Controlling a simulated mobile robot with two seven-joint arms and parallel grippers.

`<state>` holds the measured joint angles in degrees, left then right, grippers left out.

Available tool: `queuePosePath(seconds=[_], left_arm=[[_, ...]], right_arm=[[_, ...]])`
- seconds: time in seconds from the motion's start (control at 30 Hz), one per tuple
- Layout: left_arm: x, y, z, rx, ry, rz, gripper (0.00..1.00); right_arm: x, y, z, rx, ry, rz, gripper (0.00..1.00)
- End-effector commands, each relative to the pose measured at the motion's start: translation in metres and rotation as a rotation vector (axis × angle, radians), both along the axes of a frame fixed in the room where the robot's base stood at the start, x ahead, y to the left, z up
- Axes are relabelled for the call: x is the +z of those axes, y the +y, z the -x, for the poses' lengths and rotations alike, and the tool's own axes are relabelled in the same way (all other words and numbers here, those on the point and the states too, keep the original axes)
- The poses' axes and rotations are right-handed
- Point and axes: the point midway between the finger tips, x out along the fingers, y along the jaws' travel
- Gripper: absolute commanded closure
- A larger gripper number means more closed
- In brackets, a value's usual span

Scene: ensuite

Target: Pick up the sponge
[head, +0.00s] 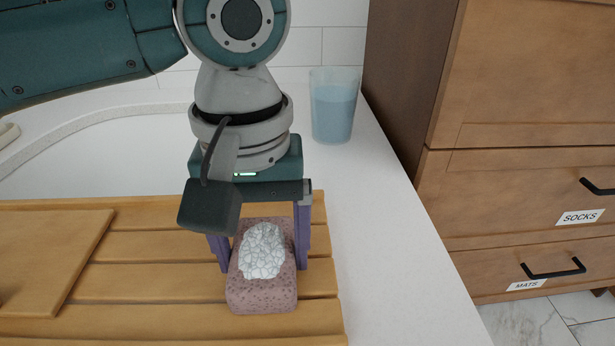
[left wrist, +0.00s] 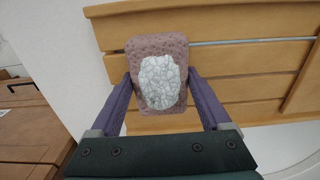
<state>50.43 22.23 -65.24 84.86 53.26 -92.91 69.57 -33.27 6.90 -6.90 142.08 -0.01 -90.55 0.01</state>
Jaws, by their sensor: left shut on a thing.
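The sponge (head: 262,299) is a pinkish-brown, pitted block with a white, foam-like patch on top. It is at the right end of a slatted wooden rack in the head view. My left gripper (head: 262,262) comes down from above with its purple fingers on either side of the sponge, shut on it. In the left wrist view the sponge (left wrist: 143,46) sits between the fingertips of the gripper (left wrist: 158,88). I cannot tell whether the sponge still touches the slats. My right gripper is in neither view.
The slatted wooden rack (head: 180,325) lies on a white counter (head: 390,255), with a flat wooden board (head: 50,250) at its left. A translucent blue cup (head: 333,108) stands behind, to the right. Wooden drawers (head: 530,200) labelled SOCKS and MATS stand beyond the counter's right edge.

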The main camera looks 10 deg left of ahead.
Motion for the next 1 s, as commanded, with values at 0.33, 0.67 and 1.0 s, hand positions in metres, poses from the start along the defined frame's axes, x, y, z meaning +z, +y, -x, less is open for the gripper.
queuePosePath(seconds=[0.33,0.67,1.0], left_arm=[[0.0,0.0,0.0,0.0,0.0,0.0,0.73],[0.011,0.0,0.0,0.0,0.0,0.0,0.73],[0.103,-0.001,-0.001,0.0,-0.003,0.002,0.73]], right_arm=[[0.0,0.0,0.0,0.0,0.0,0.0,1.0],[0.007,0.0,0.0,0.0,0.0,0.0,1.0],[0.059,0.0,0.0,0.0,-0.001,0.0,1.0]])
